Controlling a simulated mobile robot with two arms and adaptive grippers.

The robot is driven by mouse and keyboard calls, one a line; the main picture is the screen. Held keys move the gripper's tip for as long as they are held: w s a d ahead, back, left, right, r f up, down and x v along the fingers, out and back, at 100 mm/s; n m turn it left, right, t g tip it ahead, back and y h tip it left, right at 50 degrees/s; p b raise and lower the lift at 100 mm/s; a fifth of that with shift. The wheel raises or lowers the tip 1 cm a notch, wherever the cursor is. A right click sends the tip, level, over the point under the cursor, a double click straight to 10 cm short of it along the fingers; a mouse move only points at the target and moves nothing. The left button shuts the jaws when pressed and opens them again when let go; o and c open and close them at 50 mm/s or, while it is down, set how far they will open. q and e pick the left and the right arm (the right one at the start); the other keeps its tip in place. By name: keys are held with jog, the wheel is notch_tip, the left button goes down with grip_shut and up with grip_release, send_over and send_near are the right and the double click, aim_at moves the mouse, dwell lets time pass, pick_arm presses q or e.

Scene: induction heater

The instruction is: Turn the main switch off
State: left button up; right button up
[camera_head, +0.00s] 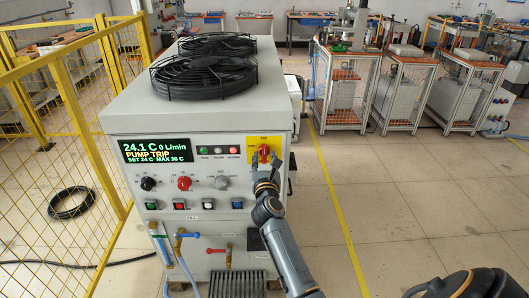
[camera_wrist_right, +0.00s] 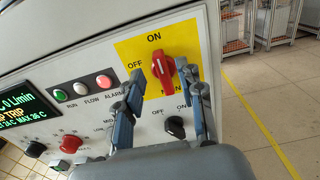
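The main switch is a red knob (camera_head: 263,152) on a yellow plate (camera_head: 254,142) at the upper right of the cabinet's front. In the right wrist view the red knob (camera_wrist_right: 164,73) stands roughly upright, toward the ON label at the top; OFF is to its left. My right gripper (camera_head: 264,160) is at the switch. In the right wrist view its fingers (camera_wrist_right: 161,75) are spread, one on each side of the knob; contact is hard to tell. My left gripper is not in view.
The cabinet's display (camera_head: 156,150) reads "PUMP TRIP". A black knob (camera_wrist_right: 175,127) sits just below the switch. Fans (camera_head: 205,68) lie on top of the cabinet.

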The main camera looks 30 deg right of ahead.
aim_at(264, 151)
jog(key=shift+x, duration=1.9)
jog(key=shift+s, duration=0.1)
grip_shut()
